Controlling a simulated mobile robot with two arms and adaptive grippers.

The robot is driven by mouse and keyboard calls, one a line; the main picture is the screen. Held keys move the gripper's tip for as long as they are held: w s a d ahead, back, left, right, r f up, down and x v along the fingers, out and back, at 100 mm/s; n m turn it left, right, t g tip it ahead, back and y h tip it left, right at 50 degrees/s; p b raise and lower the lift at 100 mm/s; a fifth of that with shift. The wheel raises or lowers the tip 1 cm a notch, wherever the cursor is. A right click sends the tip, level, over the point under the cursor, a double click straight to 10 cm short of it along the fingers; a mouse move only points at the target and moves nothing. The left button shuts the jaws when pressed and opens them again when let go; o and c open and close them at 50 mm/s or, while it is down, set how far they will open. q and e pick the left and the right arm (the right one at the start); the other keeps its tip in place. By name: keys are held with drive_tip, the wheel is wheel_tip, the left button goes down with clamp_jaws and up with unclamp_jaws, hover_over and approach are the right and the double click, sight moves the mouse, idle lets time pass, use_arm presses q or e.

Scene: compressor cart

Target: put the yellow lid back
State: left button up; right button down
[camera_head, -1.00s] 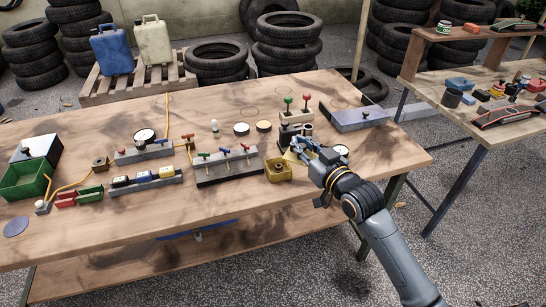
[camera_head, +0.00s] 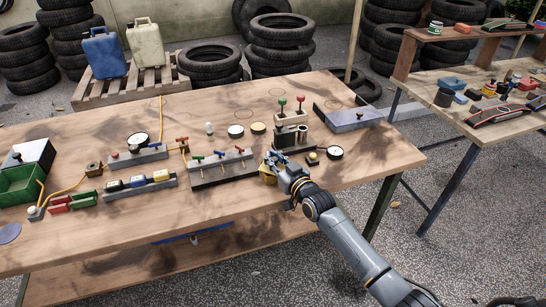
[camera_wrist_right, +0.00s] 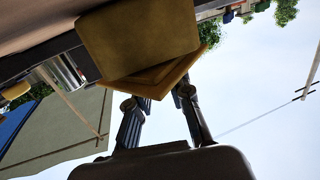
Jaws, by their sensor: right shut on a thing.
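The yellow box (camera_head: 267,180) stands on the bench near its front edge, right of the grey valve block. In the right wrist view the lid (camera_wrist_right: 185,68) shows as a tilted plate at the fingertips (camera_wrist_right: 158,92), close against the box (camera_wrist_right: 140,33). I cannot tell whether it is seated. My left gripper is not in view.
The valve block (camera_head: 223,168) is close on the left. The bench's front strip is free.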

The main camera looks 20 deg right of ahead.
drive_tip(key=shift+f, duration=0.15)
drive_tip(key=c, duration=1.2)
unclamp_jaws()
